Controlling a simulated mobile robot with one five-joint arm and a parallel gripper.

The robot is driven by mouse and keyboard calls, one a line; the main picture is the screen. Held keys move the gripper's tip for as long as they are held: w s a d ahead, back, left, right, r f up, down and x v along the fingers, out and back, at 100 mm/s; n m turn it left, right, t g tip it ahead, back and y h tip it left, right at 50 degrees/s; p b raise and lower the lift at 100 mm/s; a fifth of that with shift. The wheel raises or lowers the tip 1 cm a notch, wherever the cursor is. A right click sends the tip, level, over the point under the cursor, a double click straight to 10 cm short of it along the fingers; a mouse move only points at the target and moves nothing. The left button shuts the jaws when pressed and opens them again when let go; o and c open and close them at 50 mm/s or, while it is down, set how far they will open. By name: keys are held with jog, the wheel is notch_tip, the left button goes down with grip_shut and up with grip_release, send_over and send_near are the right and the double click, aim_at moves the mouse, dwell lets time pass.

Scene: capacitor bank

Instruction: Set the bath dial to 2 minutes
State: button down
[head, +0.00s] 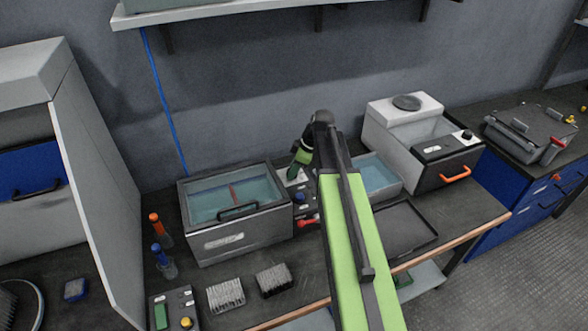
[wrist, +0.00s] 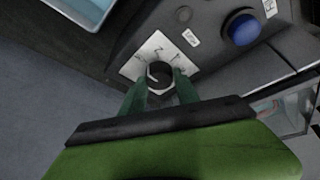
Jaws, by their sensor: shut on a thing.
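The bath dial (wrist: 160,73) is a small dark round knob on a white plate (wrist: 150,50) with dark marks, in the wrist view. A pale pointer mark shows on the knob; I cannot read which minute mark it points at. My gripper (wrist: 161,82) is shut on the dial, with one green finger on each side of it. In the head view my gripper (head: 302,157) reaches down at the back of the control panel (head: 303,185), and hides the dial there.
A blue button (wrist: 242,28) sits on the same panel, right of the dial. A lidded glass bath (head: 235,205) stands left of the panel. An open water basin (head: 377,176) and a black tray (head: 405,228) are on the right.

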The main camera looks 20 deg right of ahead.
jog(key=shift+m, duration=0.3)
jog(key=m, duration=0.1)
jog(key=m+h, duration=0.1)
jog(key=m, duration=0.1)
jog(key=shift+s+a+m+t, duration=0.15)
jog(key=shift+m+t, duration=0.15)
jog(key=shift+t, duration=0.1)
jog(key=shift+m+t+h, duration=0.3)
jog(key=shift+m+h, duration=0.7)
jog(key=shift+m, duration=1.3)
jog(key=c, duration=0.9)
grip_release()
jog(key=shift+r, duration=0.1)
jog(key=p+v, duration=1.6)
jog(key=v, duration=0.1)
jog(key=shift+a, duration=0.2)
